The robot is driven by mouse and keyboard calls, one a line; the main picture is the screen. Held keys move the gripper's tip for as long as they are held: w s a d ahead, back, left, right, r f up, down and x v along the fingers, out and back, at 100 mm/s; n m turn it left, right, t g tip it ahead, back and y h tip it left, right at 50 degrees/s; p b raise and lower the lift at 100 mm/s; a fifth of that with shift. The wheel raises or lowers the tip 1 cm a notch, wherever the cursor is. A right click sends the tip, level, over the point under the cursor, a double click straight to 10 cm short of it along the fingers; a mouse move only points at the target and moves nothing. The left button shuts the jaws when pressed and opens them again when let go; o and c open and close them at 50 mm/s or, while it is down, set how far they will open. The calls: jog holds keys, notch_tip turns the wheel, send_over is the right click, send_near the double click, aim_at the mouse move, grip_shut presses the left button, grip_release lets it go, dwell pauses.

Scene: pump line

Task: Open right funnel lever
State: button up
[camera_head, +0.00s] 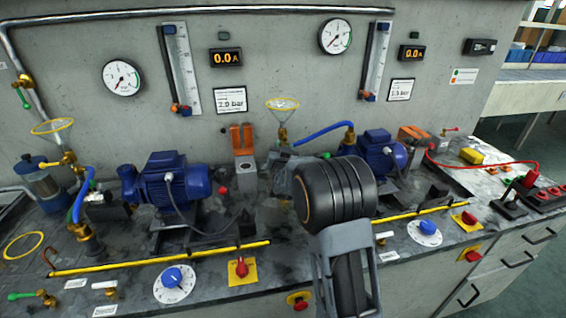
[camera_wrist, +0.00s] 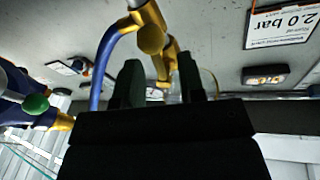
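The right funnel (camera_head: 283,104) is clear with a yellow rim and stands upright on a brass fitting (camera_head: 282,134) at the back of the bench. In the wrist view brass pipework (camera_wrist: 152,40) lies just beyond my gripper (camera_wrist: 160,88). Its two dark fingers stand apart, with brass showing in the gap and nothing clearly held. A clear funnel-like part (camera_wrist: 207,84) is partly hidden behind the right finger. I cannot clearly make out the funnel lever.
A blue hose (camera_head: 322,132) runs right from the funnel fitting towards the right pump (camera_head: 378,150). A green-ended handle (camera_wrist: 37,103) shows at the left of the wrist view. The left funnel (camera_head: 52,127) and left pump (camera_head: 168,180) stand further left. A yellow rail (camera_head: 160,258) runs along the front.

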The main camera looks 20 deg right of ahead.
jog(key=v, duration=1.2)
jog(key=shift+s+b, duration=0.15)
jog(key=shift+b, duration=0.3)
jog(key=shift+c, duration=0.4)
